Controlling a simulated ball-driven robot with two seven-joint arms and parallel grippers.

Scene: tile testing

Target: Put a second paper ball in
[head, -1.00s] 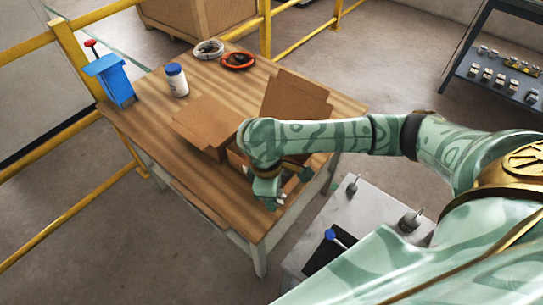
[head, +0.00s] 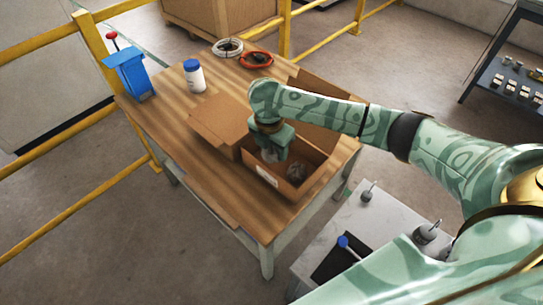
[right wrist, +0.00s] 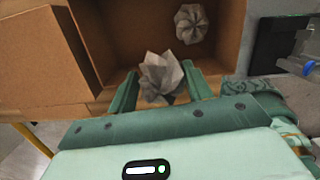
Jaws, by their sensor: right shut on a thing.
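An open cardboard box (head: 270,179) with its flaps spread stands on the wooden table; its inside wall shows in the right wrist view (right wrist: 226,35). A crumpled grey paper ball (right wrist: 190,23) lies in the box and also shows in the head view (head: 297,170). My right gripper (head: 272,153) points down over the left part of the box. It is shut on a second paper ball (right wrist: 161,78), which sits between its two fingers. How high the held ball is above the box floor is hard to tell. My left gripper is out of view.
A grey side table (head: 355,215) is near the front right. Yellow rails run behind.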

